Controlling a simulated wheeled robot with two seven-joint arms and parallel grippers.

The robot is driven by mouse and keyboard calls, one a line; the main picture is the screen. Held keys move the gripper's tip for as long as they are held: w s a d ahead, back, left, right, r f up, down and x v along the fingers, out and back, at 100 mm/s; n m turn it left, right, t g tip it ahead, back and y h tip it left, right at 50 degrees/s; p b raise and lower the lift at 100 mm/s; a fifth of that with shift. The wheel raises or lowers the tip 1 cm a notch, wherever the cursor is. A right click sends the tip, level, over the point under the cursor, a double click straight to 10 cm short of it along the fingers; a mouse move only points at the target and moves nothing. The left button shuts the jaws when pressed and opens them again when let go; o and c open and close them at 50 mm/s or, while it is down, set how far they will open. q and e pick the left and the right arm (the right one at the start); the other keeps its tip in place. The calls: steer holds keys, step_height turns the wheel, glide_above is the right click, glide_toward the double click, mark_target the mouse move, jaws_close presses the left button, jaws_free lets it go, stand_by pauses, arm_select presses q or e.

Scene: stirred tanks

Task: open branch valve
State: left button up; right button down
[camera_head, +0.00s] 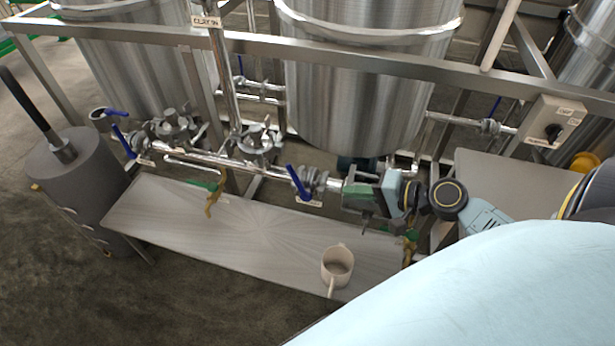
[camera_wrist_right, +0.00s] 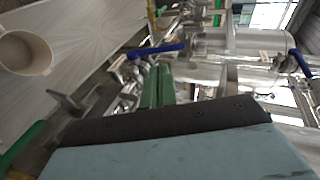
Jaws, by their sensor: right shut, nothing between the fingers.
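A valve with a blue lever (camera_head: 298,183) sits on the horizontal steel pipe at the middle of the rack. A small label hangs below it, too small to read, so I cannot tell whether this is the branch valve. My right gripper (camera_head: 348,192) is shut and empty, just right of this valve and pointing left toward it. A gap seems to remain between fingertips and lever. In the right wrist view, the shut green fingers (camera_wrist_right: 158,84) lie just below a blue lever (camera_wrist_right: 160,50). My left gripper is not in view.
Another blue lever (camera_head: 123,142) is on the pipe at the left. A white mug (camera_head: 337,266) stands on the low steel table (camera_head: 262,248). Green-handled taps (camera_head: 205,186) hang over the table. A switch box (camera_head: 552,127) is at the right; steel tanks (camera_head: 362,85) stand behind.

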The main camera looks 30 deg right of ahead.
steer(key=d+m, duration=0.1)
steer(key=d, duration=0.1)
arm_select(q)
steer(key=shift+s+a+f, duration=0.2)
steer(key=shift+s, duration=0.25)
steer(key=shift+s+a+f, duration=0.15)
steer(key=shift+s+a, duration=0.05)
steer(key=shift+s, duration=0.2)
arm_select(e)
glide_toward(297, 177)
steer(key=shift+t+h, duration=0.3)
steer(key=shift+t, duration=0.1)
steer(key=shift+x, duration=3.45)
steer(key=shift+s+a+f, duration=0.1)
steer(key=shift+s+a, duration=0.05)
steer(key=shift+s, duration=0.05)
